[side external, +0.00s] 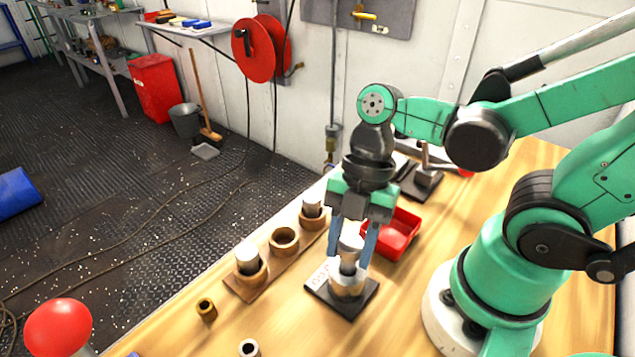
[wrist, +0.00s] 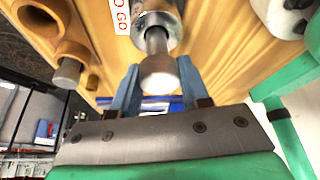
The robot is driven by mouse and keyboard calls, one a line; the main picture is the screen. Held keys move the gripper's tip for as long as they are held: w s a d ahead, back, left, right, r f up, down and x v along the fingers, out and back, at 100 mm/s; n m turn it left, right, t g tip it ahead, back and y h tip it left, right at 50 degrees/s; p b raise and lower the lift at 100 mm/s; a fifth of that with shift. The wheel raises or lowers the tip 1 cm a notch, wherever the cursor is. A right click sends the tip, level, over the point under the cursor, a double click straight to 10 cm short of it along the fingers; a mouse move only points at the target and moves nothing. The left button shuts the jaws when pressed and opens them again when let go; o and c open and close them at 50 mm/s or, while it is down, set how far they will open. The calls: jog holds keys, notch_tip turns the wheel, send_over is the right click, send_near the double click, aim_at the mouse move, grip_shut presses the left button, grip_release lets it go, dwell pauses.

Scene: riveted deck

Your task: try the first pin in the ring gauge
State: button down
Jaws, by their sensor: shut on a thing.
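My gripper (side external: 352,256) has its blue fingers shut on a metal pin (side external: 350,246), which has a wide head and a thinner shank. The pin stands about upright over the steel ring gauge (side external: 347,286), on a black plate (side external: 322,292) with a white label. In the wrist view the pin's head (wrist: 158,76) sits between the fingers (wrist: 158,88). Its shank lines up with the bore of the ring gauge (wrist: 172,30). The shank's lower end is hidden at the ring, so I cannot tell how deep it reaches.
A wooden rack (side external: 240,286) left of the gauge has an empty middle collar (side external: 284,240) and pins in the near (side external: 247,256) and far (side external: 312,206) collars. A red tray (side external: 402,234) stands close behind my gripper. Small rings (side external: 207,308) lie near the bench edge.

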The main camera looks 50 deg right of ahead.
aim_at(348, 251)
jog(key=shift+f, duration=1.15)
dwell(0.9)
jog(key=shift+r, duration=0.1)
dwell(1.0)
jog(key=shift+r, duration=2.7)
